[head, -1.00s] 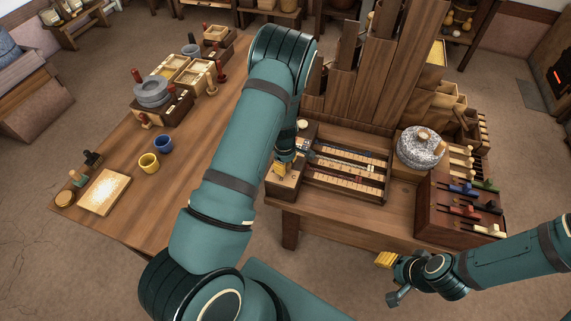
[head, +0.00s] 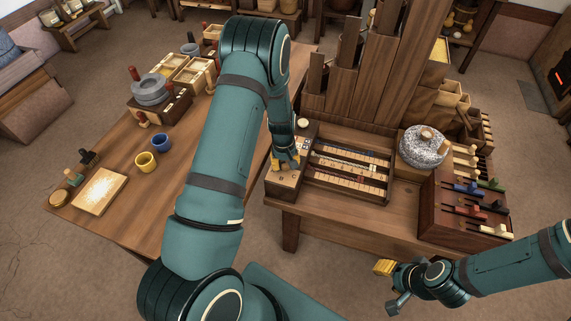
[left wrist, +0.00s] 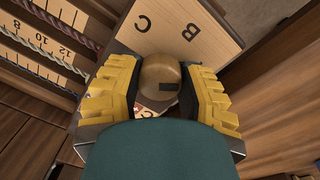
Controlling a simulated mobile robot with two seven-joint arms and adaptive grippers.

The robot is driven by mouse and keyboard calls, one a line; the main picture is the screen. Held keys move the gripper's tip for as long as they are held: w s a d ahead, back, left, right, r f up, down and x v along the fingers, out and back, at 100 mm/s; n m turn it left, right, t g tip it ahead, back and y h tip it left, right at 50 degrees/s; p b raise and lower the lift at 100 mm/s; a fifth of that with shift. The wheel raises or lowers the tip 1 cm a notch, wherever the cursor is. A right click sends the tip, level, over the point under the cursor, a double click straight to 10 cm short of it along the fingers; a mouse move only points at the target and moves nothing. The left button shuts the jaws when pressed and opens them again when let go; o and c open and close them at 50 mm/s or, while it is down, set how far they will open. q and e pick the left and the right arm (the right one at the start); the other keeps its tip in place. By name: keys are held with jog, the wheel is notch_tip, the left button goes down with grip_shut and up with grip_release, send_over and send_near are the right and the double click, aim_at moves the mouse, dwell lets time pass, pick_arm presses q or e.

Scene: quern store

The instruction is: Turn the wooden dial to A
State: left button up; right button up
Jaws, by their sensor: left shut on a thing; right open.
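The wooden dial (left wrist: 158,75) is a round, light-brown knob with a small dark mark on its face. It sits on a pale wooden panel (left wrist: 215,22) with the letters B and C beyond the dial in the left wrist view; I cannot see an A. My left gripper (head: 286,163) is over the panel at the left end of the bench, and its yellow fingers are shut on both sides of the dial. In the head view the gripper hides the dial. My right gripper (head: 384,267) is open and empty, in front of the bench.
Beside the panel is a rack of numbered scales (head: 350,172). A speckled millstone (head: 422,148) and a dark box with coloured levers (head: 465,212) stand to the right. The left table holds a yellow cup (head: 146,162), a blue cup (head: 160,144) and a board (head: 101,191).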

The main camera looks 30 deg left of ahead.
aim_at(284, 163)
pick_arm(q)
jog(key=shift+s+f+m, duration=0.1)
jog(key=shift+m, duration=0.5)
jog(key=o, duration=1.2)
jog(key=shift+o, duration=0.2)
notch_tip(284, 163, up, 12)
jog(key=shift+a, duration=0.2)
jog(key=shift+s, duration=0.1)
